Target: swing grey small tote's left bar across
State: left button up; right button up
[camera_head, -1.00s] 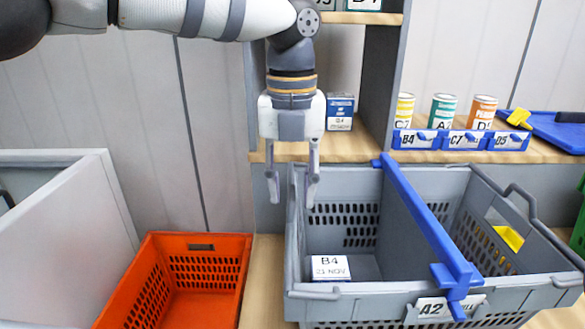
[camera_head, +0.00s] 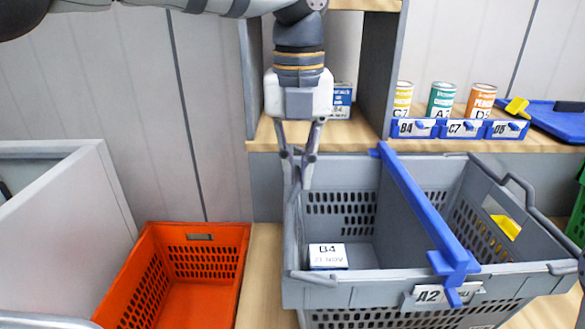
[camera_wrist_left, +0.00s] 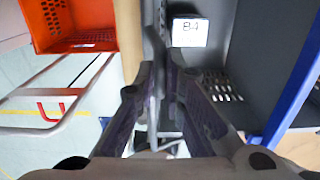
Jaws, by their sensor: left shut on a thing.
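The grey small tote (camera_head: 340,292) stands on the wooden surface, with a blue bar (camera_head: 415,205) lying across its middle. Its left bar (camera_head: 318,279) runs along the left rim; the near end shows, while the fingers cover part of it. My left gripper (camera_head: 297,188) points down at that rim with its fingers closed on the left bar. In the left wrist view the bar (camera_wrist_left: 154,42) passes between the fingertips. The right bar (camera_head: 520,188) lies along the right rim. My right gripper is not clearly in view.
A white box marked B4 (camera_head: 328,257) lies inside the tote's left part; a yellow item (camera_head: 506,227) is in the right part. An orange tote (camera_head: 200,232) stands to the left. A shelf (camera_head: 450,142) with cans and blue label holders is behind.

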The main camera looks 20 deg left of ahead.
pick_arm(q)
jog(key=shift+d+f, duration=0.1)
jog(key=shift+w+d+r, duration=0.25)
jog(key=shift+d+r, duration=0.05)
jog(key=shift+d, duration=0.4)
pick_arm(e)
jog(key=shift+s+f, duration=0.15)
jog(key=shift+s, duration=0.05)
pick_arm(q)
jog(key=shift+d, duration=0.1)
jog(key=shift+w+d, duration=0.2)
jog(key=shift+d, duration=0.5)
pick_arm(e)
jog(key=shift+s+f, duration=0.15)
